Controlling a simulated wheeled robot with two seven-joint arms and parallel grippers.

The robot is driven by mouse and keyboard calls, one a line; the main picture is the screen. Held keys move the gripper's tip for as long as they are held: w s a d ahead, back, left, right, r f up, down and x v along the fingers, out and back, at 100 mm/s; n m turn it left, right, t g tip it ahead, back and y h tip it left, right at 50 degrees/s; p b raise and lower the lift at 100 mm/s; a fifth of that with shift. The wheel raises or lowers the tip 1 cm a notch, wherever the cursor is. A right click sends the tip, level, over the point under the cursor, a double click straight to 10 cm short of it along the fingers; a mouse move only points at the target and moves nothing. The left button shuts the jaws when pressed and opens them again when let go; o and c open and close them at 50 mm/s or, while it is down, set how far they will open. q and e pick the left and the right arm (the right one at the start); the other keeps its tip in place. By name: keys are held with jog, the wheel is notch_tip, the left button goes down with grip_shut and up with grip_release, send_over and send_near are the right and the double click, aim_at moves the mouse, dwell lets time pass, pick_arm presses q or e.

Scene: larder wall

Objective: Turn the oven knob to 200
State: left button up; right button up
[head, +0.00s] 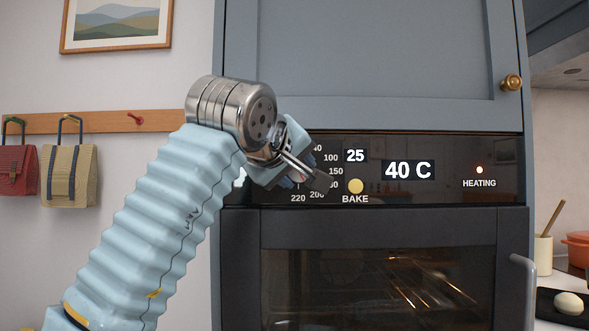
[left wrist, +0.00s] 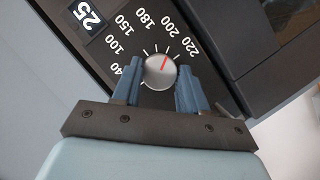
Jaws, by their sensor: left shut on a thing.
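The oven knob (left wrist: 159,72) is a round silver dial with a red pointer line. In the left wrist view the pointer lines up with about the 200 mark on the white scale, between 180 and 220. My left gripper (left wrist: 159,85) is shut on the knob, one blue finger on each side. In the head view my left gripper (head: 318,182) is at the left part of the black oven panel (head: 440,148) and hides the knob. My right gripper is not in view.
The panel shows a 40 C display (head: 408,170), a 25 display (head: 355,156), a yellow BAKE button (head: 356,186) close beside the gripper, and a lit red HEATING lamp (head: 479,170). The oven door (head: 380,265) below is closed. A cabinet door (head: 390,55) is above.

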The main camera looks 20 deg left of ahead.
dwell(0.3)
pick_arm(q)
jog(key=o, duration=1.1)
jog(key=shift+c, duration=0.2)
jog(key=v, duration=1.3)
jog(key=shift+s, duration=0.35)
